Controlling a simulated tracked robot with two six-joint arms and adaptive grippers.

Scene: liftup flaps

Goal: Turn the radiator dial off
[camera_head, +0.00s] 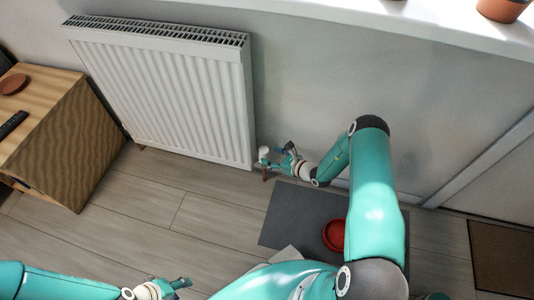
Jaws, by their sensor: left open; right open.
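The white radiator (165,92) is mounted on the grey wall, left of centre. A small white dial (264,152) sits just off its lower right corner, above a short copper pipe. My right gripper (271,161) is open at the dial, with its fingers close beside it. I cannot tell whether they touch it. The dial's markings are too small to read. My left gripper (185,284) is open and empty, low in the picture over the floor, far from the radiator.
A wooden cabinet (60,140) with a remote (13,124) and a brown dish (13,84) stands at the left. A grey mat (285,215) with a red bowl (334,235) lies below my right arm. A windowsill (420,22) runs overhead. The floor left of the mat is clear.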

